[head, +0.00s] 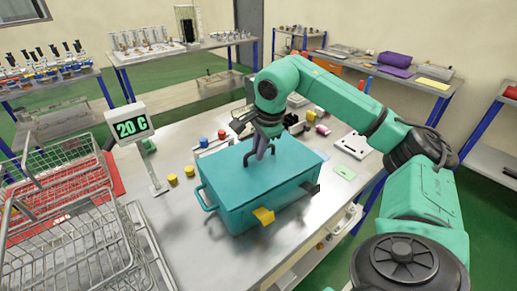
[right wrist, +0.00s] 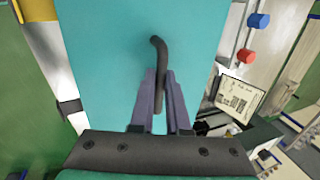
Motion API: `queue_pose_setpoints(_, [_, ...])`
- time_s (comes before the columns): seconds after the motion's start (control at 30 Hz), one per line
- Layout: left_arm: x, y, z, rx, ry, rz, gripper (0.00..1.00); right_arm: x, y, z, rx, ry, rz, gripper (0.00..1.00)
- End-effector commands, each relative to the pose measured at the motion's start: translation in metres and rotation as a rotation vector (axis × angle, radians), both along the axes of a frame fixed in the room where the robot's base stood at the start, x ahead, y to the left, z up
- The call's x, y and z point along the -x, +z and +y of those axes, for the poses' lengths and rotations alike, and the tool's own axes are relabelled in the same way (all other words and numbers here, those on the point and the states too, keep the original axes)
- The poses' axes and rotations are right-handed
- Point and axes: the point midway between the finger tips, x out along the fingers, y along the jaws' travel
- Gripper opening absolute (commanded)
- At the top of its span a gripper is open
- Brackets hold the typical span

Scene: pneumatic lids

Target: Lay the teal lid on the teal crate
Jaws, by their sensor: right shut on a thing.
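The teal crate (head: 245,212) stands on the metal table, with a handle on its left end. The teal lid (head: 290,158) is over its top and looks level and roughly lined up with the rim. I cannot tell whether it is fully seated. My right gripper (head: 256,156) comes down from above and is shut on the lid's dark bent handle (right wrist: 158,60). In the right wrist view the handle is between the fingers of the gripper (right wrist: 159,85), and the lid (right wrist: 105,60) fills the middle. My left gripper is not in view.
A yellow latch (head: 264,216) sticks out from the crate's front. A sign reading 20 C (head: 132,128) and wire baskets (head: 75,215) stand to the left. A white plate (head: 352,145) lies to the right.

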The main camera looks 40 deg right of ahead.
Motion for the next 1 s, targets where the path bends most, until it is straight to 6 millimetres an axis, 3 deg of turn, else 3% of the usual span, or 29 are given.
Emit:
queue_pose_setpoints(0.93, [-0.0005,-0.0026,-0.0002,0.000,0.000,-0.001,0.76,0.0002,-0.0061,-0.0002,0.000,0.000,-0.001,0.00])
queue_pose_setpoints(0.97, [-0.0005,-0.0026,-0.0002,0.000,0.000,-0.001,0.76,0.0002,-0.0061,-0.0002,0.000,0.000,-0.001,0.25])
queue_pose_setpoints(1.0, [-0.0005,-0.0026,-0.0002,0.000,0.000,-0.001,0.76,0.0002,-0.0061,-0.0002,0.000,0.000,0.000,0.41])
